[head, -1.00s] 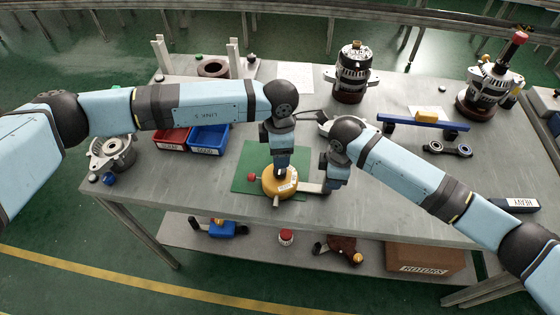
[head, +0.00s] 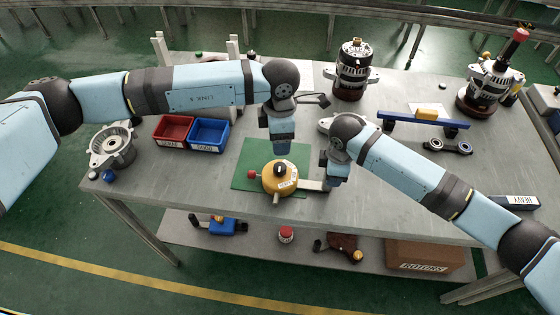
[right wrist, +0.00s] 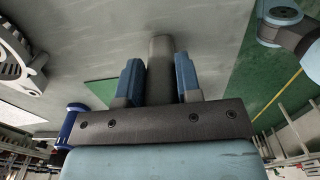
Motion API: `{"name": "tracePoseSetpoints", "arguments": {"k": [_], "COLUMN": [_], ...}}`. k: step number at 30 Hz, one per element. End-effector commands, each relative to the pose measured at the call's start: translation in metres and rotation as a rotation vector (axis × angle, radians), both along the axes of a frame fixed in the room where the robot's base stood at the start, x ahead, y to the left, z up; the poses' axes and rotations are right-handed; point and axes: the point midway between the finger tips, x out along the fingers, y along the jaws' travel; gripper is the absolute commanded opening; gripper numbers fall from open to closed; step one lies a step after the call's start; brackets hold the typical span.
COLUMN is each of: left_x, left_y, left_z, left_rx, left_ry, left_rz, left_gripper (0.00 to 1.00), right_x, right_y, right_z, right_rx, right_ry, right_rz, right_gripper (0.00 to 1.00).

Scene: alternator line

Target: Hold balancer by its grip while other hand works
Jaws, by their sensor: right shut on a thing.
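The balancer (head: 278,178) is a yellow round body with a pale label, a black piece on top and a red knob at its left. It sits over the green mat (head: 244,163). A pale bar runs from its right side to my right gripper (head: 326,184). In the right wrist view, my right gripper (right wrist: 160,82) is shut on a grey cylindrical grip (right wrist: 161,62) between its blue fingers. My left gripper (head: 283,151) points down just above the balancer, apart from its top. Whether its fingers are open cannot be made out.
Red (head: 173,130) and blue (head: 209,135) bins stand left of the mat. Alternators stand at the back (head: 352,70) and back right (head: 489,85). A blue stand (head: 425,121) and a dark link (head: 448,147) lie right. The table front is mostly clear.

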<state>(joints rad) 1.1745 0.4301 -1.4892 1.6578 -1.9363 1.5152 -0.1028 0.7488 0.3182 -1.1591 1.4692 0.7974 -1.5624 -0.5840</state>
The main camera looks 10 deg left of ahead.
Motion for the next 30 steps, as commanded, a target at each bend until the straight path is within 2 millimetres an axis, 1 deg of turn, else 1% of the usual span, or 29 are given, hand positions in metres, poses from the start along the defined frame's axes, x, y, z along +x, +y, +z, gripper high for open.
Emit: {"name": "tracePoseSetpoints", "arguments": {"k": [1,4,5,13,17,20,27,30], "left_x": [0.0,0.0,0.0,0.0,0.0,0.0,0.0,0.0], "left_y": [0.0,0.0,0.0,0.0,0.0,0.0,0.0,0.0], "left_z": [0.0,0.0,0.0,0.0,0.0,0.0,0.0,0.0], "left_rx": [0.0,0.0,0.0,0.0,0.0,0.0,0.0,0.0], "left_ry": [0.0,0.0,0.0,0.0,0.0,0.0,0.0,0.0], "left_rz": [0.0,0.0,0.0,0.0,0.0,0.0,0.0,0.0], "left_gripper": [0.65,0.65,0.65,0.65,0.65,0.65,0.65,0.65], "right_x": [0.0,0.0,0.0,0.0,0.001,0.001,0.001,0.0], "right_y": [0.0,0.0,0.0,0.0,0.0,0.0,0.0,0.0], "right_z": [0.0,0.0,0.0,0.001,0.011,0.028,0.08,0.097], "right_rx": [0.0,0.0,0.0,0.0,0.001,0.001,0.001,0.001], "right_ry": [0.0,0.0,0.0,0.0,-0.001,-0.003,-0.004,-0.002], "right_rz": [0.001,0.0,0.0,0.0,0.001,0.001,0.002,0.001], "right_gripper": [0.34,0.57,0.62,0.62,0.62,0.62,0.62,0.62]}}
